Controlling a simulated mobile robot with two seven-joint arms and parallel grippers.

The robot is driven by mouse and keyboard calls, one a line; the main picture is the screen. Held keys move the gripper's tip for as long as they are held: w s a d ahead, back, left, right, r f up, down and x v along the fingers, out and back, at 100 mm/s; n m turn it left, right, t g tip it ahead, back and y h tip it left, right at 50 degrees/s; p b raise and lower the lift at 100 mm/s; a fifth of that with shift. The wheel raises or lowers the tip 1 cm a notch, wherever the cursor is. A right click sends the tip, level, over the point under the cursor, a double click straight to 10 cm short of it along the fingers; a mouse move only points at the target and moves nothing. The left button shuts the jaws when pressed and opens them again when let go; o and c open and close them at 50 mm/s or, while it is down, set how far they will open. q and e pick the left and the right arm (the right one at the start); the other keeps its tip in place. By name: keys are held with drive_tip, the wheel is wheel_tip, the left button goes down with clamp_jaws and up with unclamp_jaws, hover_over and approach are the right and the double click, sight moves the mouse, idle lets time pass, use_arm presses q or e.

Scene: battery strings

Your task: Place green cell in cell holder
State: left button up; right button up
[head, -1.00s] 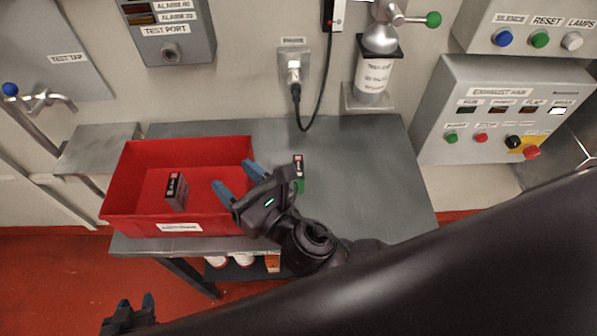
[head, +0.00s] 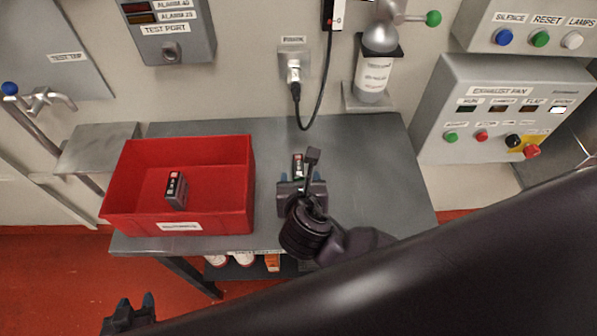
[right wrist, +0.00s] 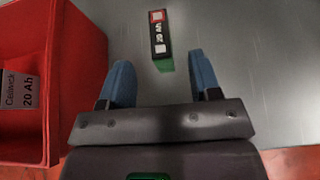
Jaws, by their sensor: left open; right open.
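The green cell (right wrist: 167,64) has a green side and a dark top with a white 20 Ah label and a red end. It stands on the grey table, just beyond my right gripper (right wrist: 158,72), whose blue fingers are open and empty on either side of its line. In the head view, the cell's top (head: 297,161) shows past my right gripper (head: 300,178), which partly hides it. My left gripper (head: 128,308) is open and empty at the lower left, away from the table. I cannot make out a cell holder in these views.
A red bin (head: 120,190) on the table's left holds a grey cell (head: 176,190) labelled 20 Ah. The table's right side (head: 375,165) is clear.

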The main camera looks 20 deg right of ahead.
sight(298, 166)
drive_tip(key=shift+x, duration=4)
clamp_jaws()
